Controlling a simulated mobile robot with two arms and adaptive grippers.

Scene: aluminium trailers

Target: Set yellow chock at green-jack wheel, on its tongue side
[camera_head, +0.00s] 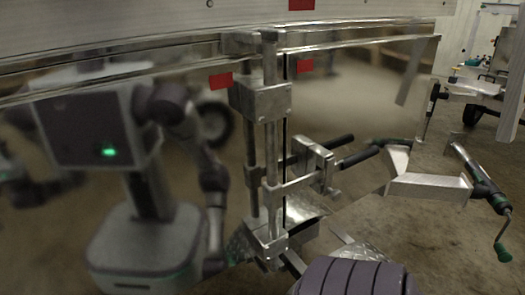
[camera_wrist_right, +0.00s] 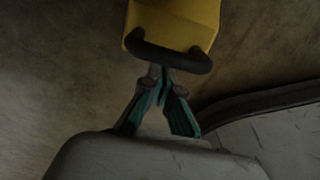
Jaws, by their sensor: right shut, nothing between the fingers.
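The yellow chock (camera_wrist_right: 182,18) shows at the top of the right wrist view, cut off by the frame edge, with a black handle (camera_wrist_right: 170,56) facing my gripper. My right gripper (camera_wrist_right: 166,76) has teal-sided fingers that are shut with nothing between them. Their tips meet the picture of the handle near its middle; I cannot tell whether they touch it. A jack with green parts and a green crank (camera_head: 488,195) stands at the right of the head view. The green-jack wheel cannot be made out for certain. My left gripper is not in view.
A shiny trailer wall (camera_head: 365,95) with red markers spans the head view and reflects my body. A metal upright frame (camera_head: 262,150) stands before it. Brown floor (camera_head: 430,240) lies open at lower right. A dark curved edge (camera_wrist_right: 265,98) borders a grey surface in the wrist view.

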